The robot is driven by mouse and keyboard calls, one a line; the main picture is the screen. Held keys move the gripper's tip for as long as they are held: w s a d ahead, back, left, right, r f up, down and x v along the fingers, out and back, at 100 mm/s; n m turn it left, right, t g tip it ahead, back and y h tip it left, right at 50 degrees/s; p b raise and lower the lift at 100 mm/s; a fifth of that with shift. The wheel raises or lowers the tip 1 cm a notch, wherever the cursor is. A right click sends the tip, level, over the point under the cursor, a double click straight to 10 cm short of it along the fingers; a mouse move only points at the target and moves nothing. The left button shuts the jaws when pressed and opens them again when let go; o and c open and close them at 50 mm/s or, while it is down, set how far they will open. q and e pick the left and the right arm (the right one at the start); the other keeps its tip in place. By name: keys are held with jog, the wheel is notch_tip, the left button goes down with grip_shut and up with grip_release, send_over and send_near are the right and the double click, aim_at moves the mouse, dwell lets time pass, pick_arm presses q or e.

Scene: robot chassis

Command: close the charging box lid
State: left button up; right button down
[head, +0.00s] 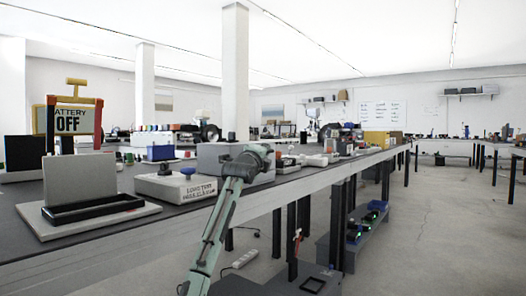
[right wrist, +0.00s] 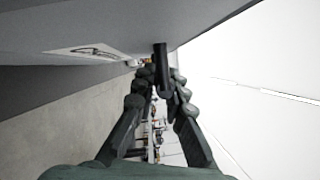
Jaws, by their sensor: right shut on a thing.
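My right arm rises through the middle of the head view, and its upper end (head: 255,155) is in front of a grey box (head: 212,158) on the long bench. I cannot tell for sure whether this box is the charging box. In the right wrist view my right gripper (right wrist: 161,80) is shut on a short black bar like a handle (right wrist: 160,52). The bar stands against a grey panel (right wrist: 90,22), which may be the lid. The panel has a pale label (right wrist: 88,52). The lid's hinge and opening are hidden. My left gripper is not in view.
On the long bench (head: 310,178) are a pale lettered box (head: 175,187), a grey upright panel on a black-framed base (head: 80,178) and a battery sign (head: 75,120). A low shelf (head: 355,235) and dark table legs stand below. The floor (head: 440,230) at right is clear.

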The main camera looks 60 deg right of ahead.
jog(key=shift+w+f, duration=0.15)
jog(key=shift+f, duration=0.1)
jog(key=c, duration=1.9)
grip_release()
jog(key=shift+o, duration=0.2)
jog(key=shift+r, duration=0.1)
jog(key=shift+a, duration=0.1)
jog(key=v, duration=1.2)
